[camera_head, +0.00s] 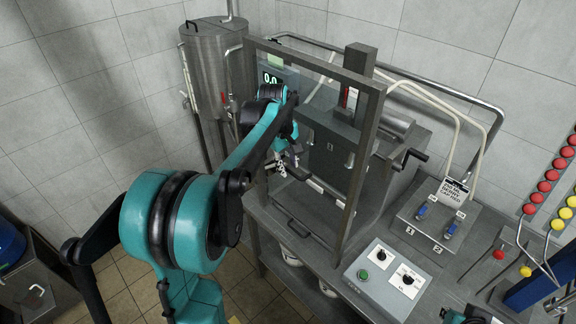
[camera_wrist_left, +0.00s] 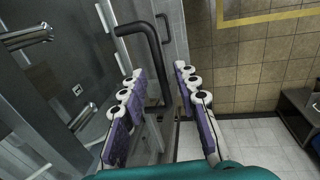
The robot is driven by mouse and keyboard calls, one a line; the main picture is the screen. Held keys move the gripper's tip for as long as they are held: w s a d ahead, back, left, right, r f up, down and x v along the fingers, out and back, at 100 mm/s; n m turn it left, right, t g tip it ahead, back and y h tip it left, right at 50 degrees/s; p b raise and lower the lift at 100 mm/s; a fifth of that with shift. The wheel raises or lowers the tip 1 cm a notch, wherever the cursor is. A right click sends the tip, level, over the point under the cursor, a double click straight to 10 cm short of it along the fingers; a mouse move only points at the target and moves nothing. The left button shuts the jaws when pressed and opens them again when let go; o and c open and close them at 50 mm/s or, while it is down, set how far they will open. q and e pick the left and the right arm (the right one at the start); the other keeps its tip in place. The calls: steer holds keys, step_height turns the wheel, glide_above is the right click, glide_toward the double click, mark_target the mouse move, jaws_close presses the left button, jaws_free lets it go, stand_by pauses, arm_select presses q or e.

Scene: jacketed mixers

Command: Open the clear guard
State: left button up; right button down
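The clear guard (camera_head: 361,165) is a see-through panel in a grey metal frame at the front of the mixer. It looks closed. My left gripper (camera_head: 283,164) is at the guard's front, towards its left side. In the left wrist view the open left gripper (camera_wrist_left: 160,72) has its purple-padded fingers on either side of a black bar handle (camera_wrist_left: 156,55). Gaps show between the handle and both fingers. The handle appears fixed to the guard; in the head view my arm and gripper mostly hide it.
A steel tank (camera_head: 213,75) stands behind on the left. A control box (camera_head: 387,281) with a green button and two knobs sits on the bench right of the guard. A plate (camera_head: 436,222) with two blue-handled valves lies behind it. Tiled floor is free below left.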

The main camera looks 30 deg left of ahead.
arm_select(q)
step_height(320, 180, up, 11)
steer(key=s, duration=0.2)
steer(key=shift+a, duration=0.35)
steer(key=shift+r, duration=0.1)
steer(key=s+d+f+m+t+b, duration=0.1)
steer(key=s+d+f+m+b, duration=0.3)
steer(key=f, duration=0.7)
steer(key=s+d+f+m+t+b, duration=0.2)
steer(key=s+d+f+m+b, duration=0.3)
steer(key=s+f+b, duration=0.4)
steer(key=s+d+f+m+t+b, duration=0.2)
steer(key=s+d+f+m+b, duration=0.3)
steer(key=f, duration=1)
steer(key=s+d+b, duration=0.1)
steer(key=s+b, duration=0.1)
steer(key=b, duration=0.1)
steer(key=shift+s+f+y, duration=0.15)
steer(key=shift+s+y, duration=0.05)
steer(key=shift+y, duration=0.2)
steer(key=shift+o, duration=0.3)
